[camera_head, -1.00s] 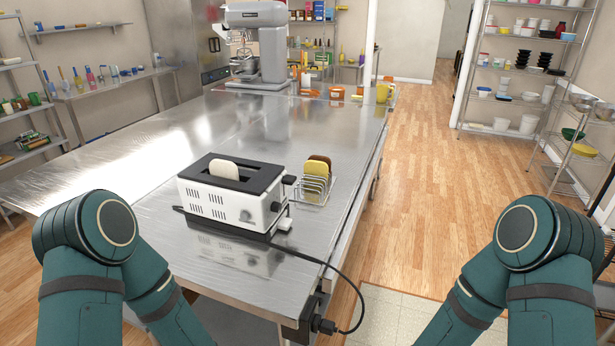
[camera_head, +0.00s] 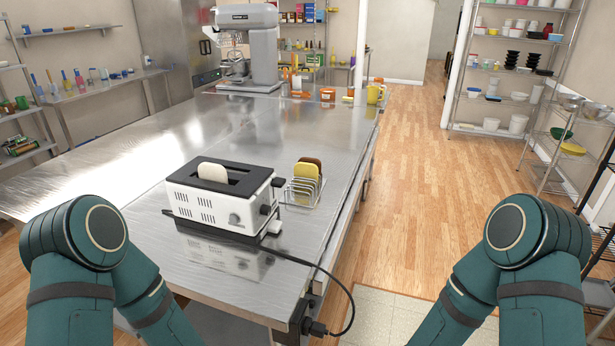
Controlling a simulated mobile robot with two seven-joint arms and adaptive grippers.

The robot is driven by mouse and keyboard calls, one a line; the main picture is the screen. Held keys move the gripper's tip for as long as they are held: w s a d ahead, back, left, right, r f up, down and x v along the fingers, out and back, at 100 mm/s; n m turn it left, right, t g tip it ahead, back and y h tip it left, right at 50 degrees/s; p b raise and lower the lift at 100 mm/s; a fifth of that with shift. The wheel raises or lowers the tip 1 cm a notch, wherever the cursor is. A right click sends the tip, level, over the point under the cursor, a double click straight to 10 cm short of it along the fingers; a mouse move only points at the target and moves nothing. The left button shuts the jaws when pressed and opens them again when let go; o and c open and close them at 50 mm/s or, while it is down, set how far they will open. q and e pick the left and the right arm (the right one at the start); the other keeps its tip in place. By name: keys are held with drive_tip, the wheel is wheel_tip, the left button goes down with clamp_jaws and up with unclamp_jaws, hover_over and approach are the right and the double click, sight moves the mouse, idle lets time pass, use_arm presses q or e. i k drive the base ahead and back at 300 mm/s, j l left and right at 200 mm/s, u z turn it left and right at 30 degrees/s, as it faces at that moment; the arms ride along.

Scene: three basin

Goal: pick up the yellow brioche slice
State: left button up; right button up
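The yellow brioche slice (camera_head: 305,170) stands in a wire toast rack (camera_head: 301,194) on the steel counter, just right of the toaster. A brown slice (camera_head: 313,161) stands right behind it in the same rack. The white and black toaster (camera_head: 221,197) has a pale bread slice (camera_head: 212,172) sticking up from its slot. Parts of both my arms show at the lower left and lower right, apart from the counter objects. Neither of my grippers is in view.
A black power cord (camera_head: 318,267) runs from the toaster over the counter's right edge to a plug. The steel counter (camera_head: 262,133) is clear behind the toaster. A stand mixer (camera_head: 250,45), a yellow mug (camera_head: 375,94) and orange items stand at its far end. Wooden floor lies open to the right.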

sight(302, 169)
drive_tip(key=l, duration=0.45)
drive_tip(key=i+l+u, duration=0.1)
drive_tip(key=l, duration=0.3)
drive_tip(key=i+l+u, duration=0.1)
drive_tip(key=l, duration=0.2)
drive_tip(key=i+l, duration=0.2)
drive_tip(key=i+l+u, duration=0.15)
drive_tip(key=l, duration=0.25)
drive_tip(key=i+l+u, duration=0.25)
drive_tip(key=i+l, duration=0.5)
drive_tip(key=l, duration=0.1)
